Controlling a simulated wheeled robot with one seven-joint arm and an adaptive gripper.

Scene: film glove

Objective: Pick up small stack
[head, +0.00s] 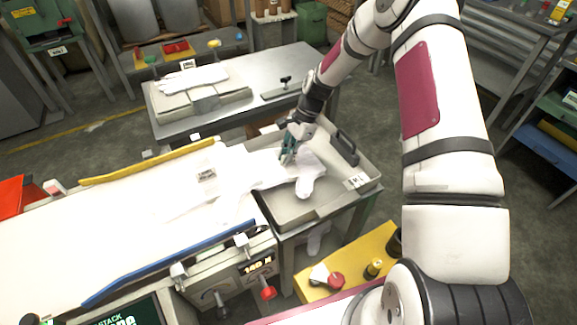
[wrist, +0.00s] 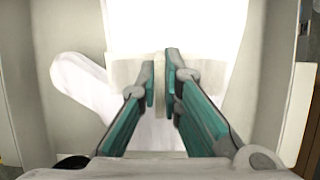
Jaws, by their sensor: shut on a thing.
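A small stack of white film gloves (head: 310,172) lies partly in the grey tray (head: 307,212) at the end of the white conveyor. Its white fingers spread toward the front of the tray. My gripper (head: 289,152) is over the tray, at the stack. In the wrist view my gripper (wrist: 161,85) has its two teal fingers close together, shut on the stack, with white glove material (wrist: 85,85) showing below and to the left. The exact edge held between the fingertips is hard to make out.
More white material lies on the conveyor (head: 130,195), between a yellow rail (head: 150,162) and a blue rail (head: 170,262). A dark handle-like part (head: 344,148) stands at the tray's right side. A metal table (head: 270,85) behind carries another white glove stack (head: 192,78).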

